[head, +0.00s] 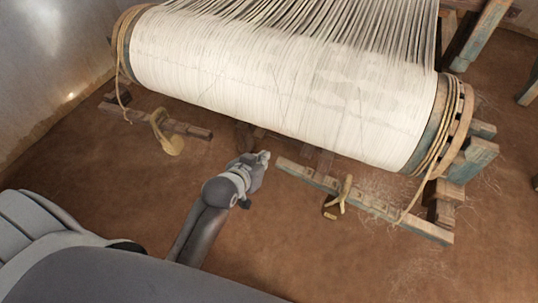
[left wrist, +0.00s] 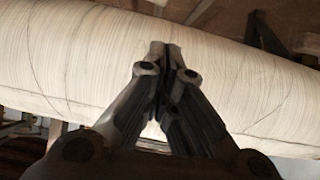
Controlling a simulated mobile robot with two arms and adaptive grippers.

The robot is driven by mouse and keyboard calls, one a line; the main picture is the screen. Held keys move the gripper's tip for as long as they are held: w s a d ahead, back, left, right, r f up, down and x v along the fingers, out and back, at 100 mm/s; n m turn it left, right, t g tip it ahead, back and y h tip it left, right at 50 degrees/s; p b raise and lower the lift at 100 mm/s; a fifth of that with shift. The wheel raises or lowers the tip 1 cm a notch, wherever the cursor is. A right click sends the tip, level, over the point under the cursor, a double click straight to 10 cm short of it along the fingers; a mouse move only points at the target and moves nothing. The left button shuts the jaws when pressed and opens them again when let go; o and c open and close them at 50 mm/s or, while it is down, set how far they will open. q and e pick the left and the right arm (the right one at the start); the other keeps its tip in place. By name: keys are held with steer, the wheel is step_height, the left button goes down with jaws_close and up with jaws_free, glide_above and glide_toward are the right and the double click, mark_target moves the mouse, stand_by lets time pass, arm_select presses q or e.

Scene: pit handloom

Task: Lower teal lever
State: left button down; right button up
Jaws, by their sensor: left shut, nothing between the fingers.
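Several worn teal-painted wooden pieces show in the head view: a long low bar (head: 375,205) in front of the roll, a block (head: 472,162) at the roll's right end, and a slanted post (head: 484,38) at the upper right. I cannot tell which is the teal lever. My left gripper (head: 262,158) is shut and empty, just left of the low bar's left end and in front of the roll. In the left wrist view its fingertips (left wrist: 165,47) meet against the pale roll behind. My right gripper is not in view.
A large roll of white warp threads (head: 285,85) spans the back, with rope wound at both ends. A dark wooden bar (head: 165,122) lies at left with a tan rope loop (head: 166,138). A rope-tied peg (head: 338,198) stands at the low bar. The brown floor (head: 330,262) in front is clear.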

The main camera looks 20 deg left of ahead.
arm_select(q)
steer(key=s+f+x, duration=0.1)
steer(key=f+x, duration=0.1)
steer(key=x, duration=1)
steer(key=shift+f, duration=0.15)
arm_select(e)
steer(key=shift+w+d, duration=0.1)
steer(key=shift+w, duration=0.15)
arm_select(q)
steer(key=shift+w+d, duration=0.1)
steer(key=shift+w, duration=0.05)
